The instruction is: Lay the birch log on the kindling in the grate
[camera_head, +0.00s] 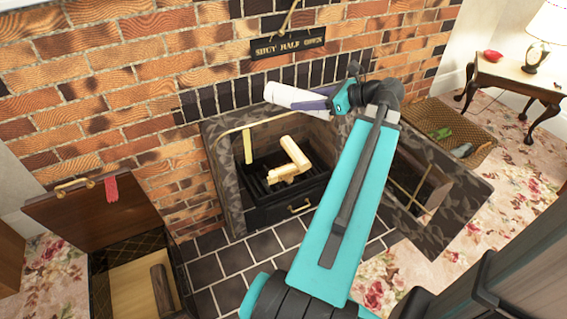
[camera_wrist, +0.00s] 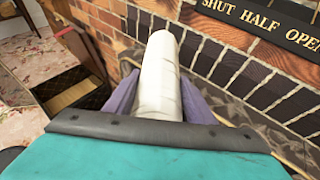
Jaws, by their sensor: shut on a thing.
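The white birch log (camera_head: 287,96) is held in my gripper (camera_head: 318,103), raised in front of the brick wall, above and apart from the fireplace opening. In the wrist view the log (camera_wrist: 161,70) sticks out beyond the purple fingers of my gripper (camera_wrist: 158,103), which press on both its sides. The kindling (camera_head: 290,160), pale sticks lying at angles, sits in the dark grate (camera_head: 258,184) inside the opening. The kindling is out of sight in the wrist view.
A dark stone surround (camera_head: 228,190) frames the opening. A sign (camera_head: 287,45) hangs on the wall above. An open box (camera_head: 98,275) with a brown log (camera_head: 162,290) stands at the lower left. A small table (camera_head: 510,75) with a lamp stands right.

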